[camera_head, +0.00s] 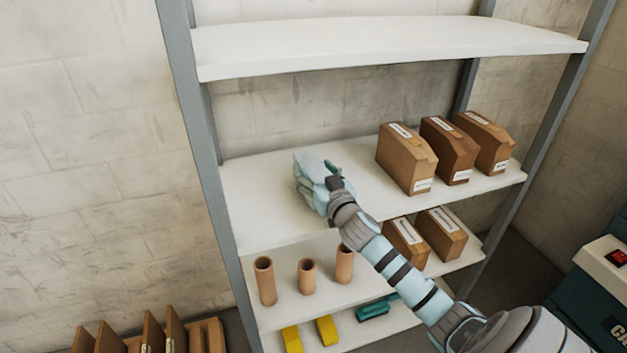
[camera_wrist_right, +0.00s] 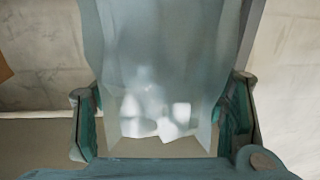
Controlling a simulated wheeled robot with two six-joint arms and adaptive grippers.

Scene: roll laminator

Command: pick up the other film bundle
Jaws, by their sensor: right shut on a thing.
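A pale, translucent film bundle (camera_head: 304,168) is at my right gripper (camera_head: 322,186), over the left part of the middle shelf (camera_head: 262,222). In the right wrist view the film bundle (camera_wrist_right: 160,60) fills the space between the two fingers of my right gripper (camera_wrist_right: 162,118), which is shut on it. The bundle is glossy and hides much of what lies behind it. Whether its underside touches the shelf is hard to tell. My left gripper is not in view.
Brown boxes (camera_head: 407,160) stand on the right of the same shelf. The shelf below holds cardboard tubes (camera_head: 265,281) and more boxes (camera_head: 441,235). Yellow items (camera_head: 292,339) and a teal item (camera_head: 373,310) lie lower down. A grey post (camera_head: 205,160) bounds the left side.

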